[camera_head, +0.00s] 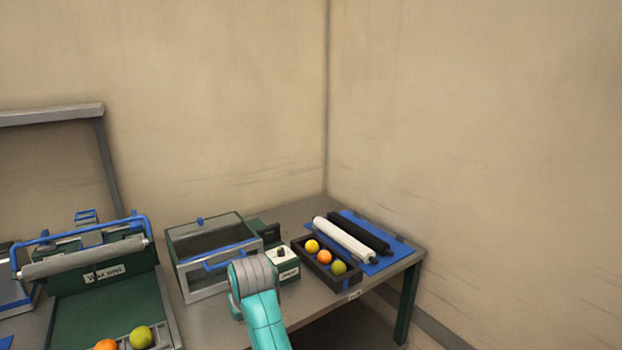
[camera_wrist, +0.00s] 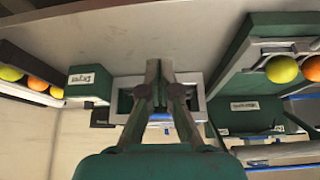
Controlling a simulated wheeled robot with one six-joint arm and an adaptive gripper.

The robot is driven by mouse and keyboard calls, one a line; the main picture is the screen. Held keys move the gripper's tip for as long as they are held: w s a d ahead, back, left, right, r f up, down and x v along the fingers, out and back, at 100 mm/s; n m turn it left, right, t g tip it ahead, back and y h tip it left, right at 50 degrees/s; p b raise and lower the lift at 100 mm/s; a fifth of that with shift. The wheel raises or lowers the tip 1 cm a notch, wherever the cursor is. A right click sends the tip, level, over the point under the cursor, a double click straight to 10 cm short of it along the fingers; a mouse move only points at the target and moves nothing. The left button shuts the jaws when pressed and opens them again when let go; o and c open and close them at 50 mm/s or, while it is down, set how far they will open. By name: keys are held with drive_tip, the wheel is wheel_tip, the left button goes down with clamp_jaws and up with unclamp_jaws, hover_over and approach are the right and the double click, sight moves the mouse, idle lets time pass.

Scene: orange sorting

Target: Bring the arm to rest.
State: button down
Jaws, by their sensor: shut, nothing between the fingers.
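My gripper (camera_wrist: 160,68) shows in the wrist view with its two dark green fingers close together, shut and empty. In the head view my teal and grey arm reaches up from the bottom edge, and its fingers cannot be made out there. The arm stands in front of a glass-sided box with a blue handle (camera_head: 190,277) on the table. The wrist view looks upside down, and the fingers show in front of the box's grey frame (camera_wrist: 194,78). I cannot tell whether they touch it.
A dark tray (camera_head: 332,283) holds a yellow, an orange and a green fruit on the grey table (camera_head: 315,212). Beside it, two rollers lie on a blue mat (camera_head: 382,264). The green wax unit (camera_head: 75,310) stands left, with fruit at its front. A labelled green unit (camera_head: 289,272) adjoins the box.

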drive_tip(key=s+d+f+m+t, duration=0.1)
drive_tip(key=s+d+f, duration=0.35)
drive_tip(key=f, duration=0.35)
drive_tip(key=s+d+f+t, duration=0.1)
drive_tip(key=s+d+f, duration=0.3)
drive_tip(key=d+f, duration=0.3)
drive_tip(key=s+d+f+m+t, duration=0.1)
drive_tip(key=s+d+f, duration=0.35)
drive_tip(key=f, duration=0.35)
drive_tip(key=s+d+f+m+t, duration=0.15)
drive_tip(key=s+d+f, duration=0.25)
drive_tip(key=s+d, duration=0.4)
drive_tip(key=s+d+r+t+h, duration=0.1)
drive_tip(key=s+d+r, duration=0.15)
drive_tip(key=s, duration=0.75)
drive_tip(key=s+d+r+t, duration=0.15)
drive_tip(key=s+d, duration=0.25)
drive_tip(key=s, duration=0.5)
drive_tip(key=s+d+r+m+t+h, duration=0.1)
drive_tip(key=s+d+r+m+t, duration=0.1)
drive_tip(key=s+r, duration=1.3)
drive_tip(key=shift+s+d+r+t+h, duration=0.45)
drive_tip(key=shift+s+d, duration=0.2)
drive_tip(key=shift+d, duration=0.4)
drive_tip(key=shift+f+m, duration=0.1)
drive_tip(key=shift+m, duration=0.15)
